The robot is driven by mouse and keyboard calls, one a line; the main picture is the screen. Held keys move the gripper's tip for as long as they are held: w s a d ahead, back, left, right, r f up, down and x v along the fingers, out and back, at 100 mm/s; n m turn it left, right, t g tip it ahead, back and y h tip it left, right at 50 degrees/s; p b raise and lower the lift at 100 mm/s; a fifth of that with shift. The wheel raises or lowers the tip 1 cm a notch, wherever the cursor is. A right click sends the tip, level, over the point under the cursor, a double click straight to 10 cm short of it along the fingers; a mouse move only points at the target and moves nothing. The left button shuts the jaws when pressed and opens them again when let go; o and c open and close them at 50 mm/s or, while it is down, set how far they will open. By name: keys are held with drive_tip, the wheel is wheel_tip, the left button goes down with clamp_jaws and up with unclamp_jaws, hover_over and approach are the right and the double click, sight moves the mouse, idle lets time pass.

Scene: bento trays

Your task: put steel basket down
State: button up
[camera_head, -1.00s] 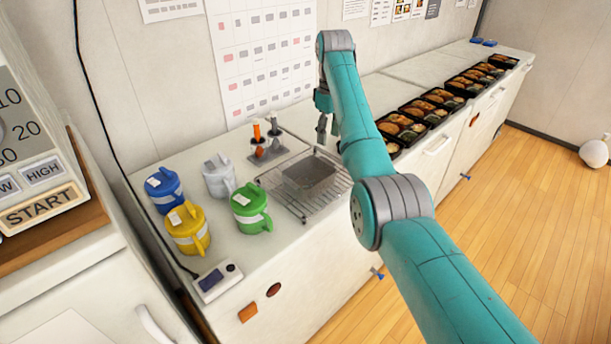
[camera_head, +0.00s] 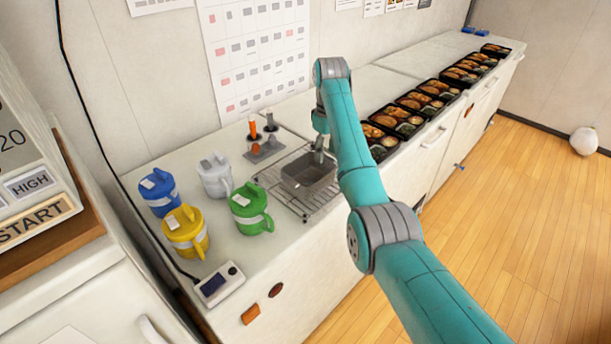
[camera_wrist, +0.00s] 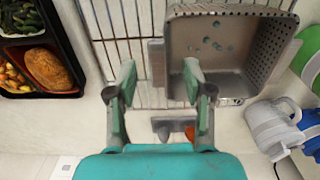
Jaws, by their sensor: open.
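The steel basket (camera_head: 309,184) sits on the wire rack (camera_head: 283,191) on the counter. In the wrist view the basket (camera_wrist: 246,62) shows perforated walls and several small bluish spots on its floor. A flat grey tab (camera_wrist: 157,62) stands at its left side. My gripper (camera_wrist: 161,78) is open in the wrist view, its fingers apart on either side of the tab, with the right finger overlapping the basket's edge in the picture. In the head view my gripper (camera_head: 319,142) is at the basket's back right edge, its fingertips partly hidden.
Blue (camera_head: 158,192), white (camera_head: 215,176), yellow (camera_head: 186,232) and green (camera_head: 250,208) lidded jugs stand left of the rack. A grey holder (camera_head: 264,148) with orange-handled items is behind it. Several bento trays (camera_head: 415,101) line the counter to the right.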

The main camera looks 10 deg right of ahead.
wheel_tip(320, 180, down, 3)
drive_tip(key=shift+w+d+r, duration=0.1)
drive_tip(key=shift+r, duration=0.05)
clamp_jaws()
drive_tip(key=shift+r, duration=0.1)
